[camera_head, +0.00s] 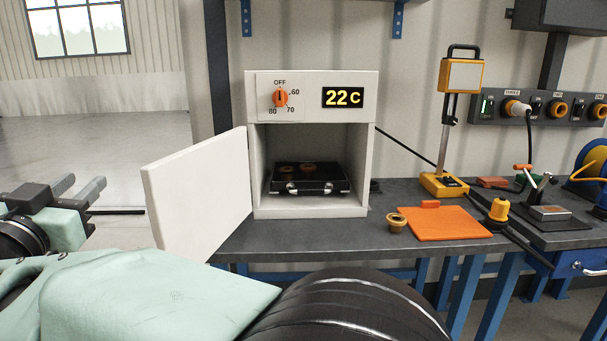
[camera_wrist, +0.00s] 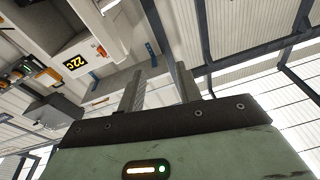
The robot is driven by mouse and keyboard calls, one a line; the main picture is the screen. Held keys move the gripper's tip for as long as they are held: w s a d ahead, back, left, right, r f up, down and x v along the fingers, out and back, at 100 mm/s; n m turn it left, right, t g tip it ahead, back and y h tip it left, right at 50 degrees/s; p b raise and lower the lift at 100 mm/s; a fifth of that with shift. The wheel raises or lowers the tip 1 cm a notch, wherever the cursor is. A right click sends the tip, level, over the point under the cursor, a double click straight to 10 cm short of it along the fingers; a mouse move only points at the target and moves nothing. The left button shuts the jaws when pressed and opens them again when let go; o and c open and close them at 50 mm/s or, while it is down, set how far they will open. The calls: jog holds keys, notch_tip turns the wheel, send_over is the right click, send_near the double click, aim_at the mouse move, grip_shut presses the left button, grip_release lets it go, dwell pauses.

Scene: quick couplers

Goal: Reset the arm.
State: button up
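My gripper (camera_head: 78,188) is at the far left of the head view, left of the oven's open door and clear of the bench. Its two fingers are apart with nothing between them. In the wrist view the fingers (camera_wrist: 158,82) also stand apart and empty, pointing up past the wall and ceiling. My pale green arm crosses the bottom of the head view.
A white oven (camera_head: 260,170) reads 22 C, its dial at OFF. Its door (camera_head: 200,195) stands open; a dark tray (camera_head: 325,182) with brown rings is inside. A brass ring (camera_head: 396,223), orange mat (camera_head: 440,222) and yellow-based lamp stand (camera_head: 445,184) are on the bench (camera_head: 290,240).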

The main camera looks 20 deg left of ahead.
jog(key=w+r+n+g+y+p, duration=0.1)
jog(key=w+r+n+g+y, duration=0.25)
jog(key=r+y, duration=0.2)
jog(key=w+d+n+g+y+p, duration=0.2)
jog(key=d+n+g, duration=0.3)
jog(key=d+g, duration=0.15)
jog(key=s+d+f+m+g+h+p, duration=0.1)
jog(key=s+d+f+h, duration=0.3)
jog(key=d, duration=1.3)
jog(key=s+d+f+m+g+h+p, duration=0.1)
jog(key=s+d+f+g+h, duration=0.3)
jog(key=d, duration=1.2)
jog(key=s+d+f+m+g+h+p, duration=0.1)
jog(key=s+d+f+g+h, duration=0.2)
jog(key=d, duration=1.4)
jog(key=s+f+h, duration=0.2)
jog(key=s+f, duration=0.1)
jog(key=f, duration=0.1)
jog(key=shift+d+h+p, duration=0.35)
jog(key=shift+p, duration=0.05)
